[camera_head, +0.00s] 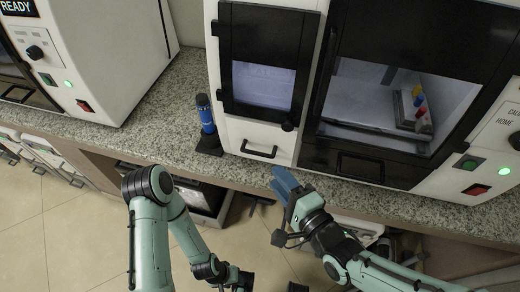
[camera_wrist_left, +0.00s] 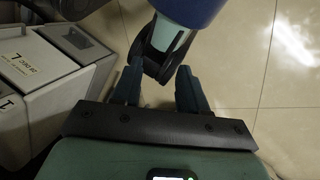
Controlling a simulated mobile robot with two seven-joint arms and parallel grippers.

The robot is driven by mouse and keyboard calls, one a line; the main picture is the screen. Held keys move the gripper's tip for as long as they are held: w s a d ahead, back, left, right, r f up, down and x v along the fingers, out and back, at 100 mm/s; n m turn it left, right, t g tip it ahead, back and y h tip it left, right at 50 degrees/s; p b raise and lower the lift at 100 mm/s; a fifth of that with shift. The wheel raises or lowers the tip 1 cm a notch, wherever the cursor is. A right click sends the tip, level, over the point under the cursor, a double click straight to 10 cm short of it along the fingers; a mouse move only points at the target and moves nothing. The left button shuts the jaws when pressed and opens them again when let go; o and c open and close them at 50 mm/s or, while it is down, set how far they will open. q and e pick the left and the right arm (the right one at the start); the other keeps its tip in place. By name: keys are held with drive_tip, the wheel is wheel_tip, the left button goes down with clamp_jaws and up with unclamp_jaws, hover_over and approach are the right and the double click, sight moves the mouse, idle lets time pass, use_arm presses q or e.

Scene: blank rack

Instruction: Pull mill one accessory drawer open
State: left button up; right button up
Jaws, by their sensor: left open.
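The middle mill (camera_head: 226,130) stands on the counter. Its lower left white front panel carries a black bar handle (camera_head: 260,151), which looks like a drawer pull; the panel appears flush. Which machine is mill one I cannot tell. My right gripper (camera_head: 279,177) is at the counter's front edge, below and slightly right of the handle, apart from it; its blue fingers lie close together and their gap is unclear. My left gripper is low, below the counter, mostly cut off in the head view. In the left wrist view my left gripper (camera_wrist_left: 160,84) is open, with no drawer or handle between its fingers.
A blue cylindrical tool in a black stand (camera_head: 208,145) is on the counter left of the handle. Another white machine (camera_head: 105,60) stands at the left. Open storage (camera_head: 205,200) lies under the counter. Grey boxes (camera_wrist_left: 40,75) are left in the left wrist view.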

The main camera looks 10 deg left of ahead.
sight(259, 155)
drive_tip(key=shift+f+p+x, duration=0.2)
drive_tip(key=shift+p+x, duration=3.3)
drive_tip(key=shift+x, duration=1.15)
use_arm(q)
wheel_tip(259, 155, up, 7)
drive_tip(key=s, duration=0.1)
drive_tip(key=shift+s+d+g, duration=0.25)
drive_tip(key=shift+s+g, duration=0.05)
drive_tip(key=shift+g, duration=0.1)
use_arm(e)
drive_tip(key=shift+w+d, duration=0.1)
clamp_jaws()
